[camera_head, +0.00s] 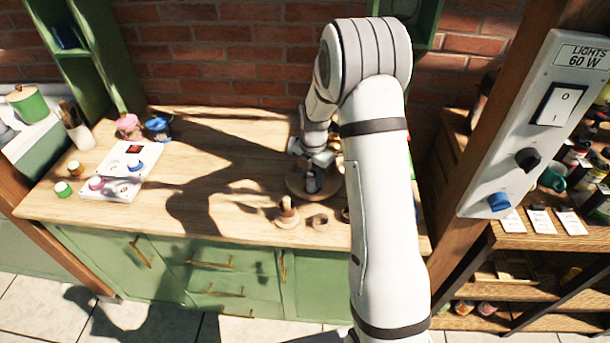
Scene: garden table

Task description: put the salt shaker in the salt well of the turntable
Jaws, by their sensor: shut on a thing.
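The turntable (294,190) is a round wooden disc on the worktop, in the middle of the view. My gripper (314,166) is over it, pointing down and shut on a small grey-blue thing (312,183), which I take to be the salt shaker. The shaker looks upright and is at or just above the turntable's surface; I cannot tell whether it touches. The turntable's wells cannot be made out, and my arm hides its right side.
In front of the turntable stand a wooden post on a round base (287,213) and a small wooden ring (320,222). A white panel with knobs (122,183) and small jars (63,189) are at left. The worktop (225,200) between is clear. A switch box (535,125) is at right.

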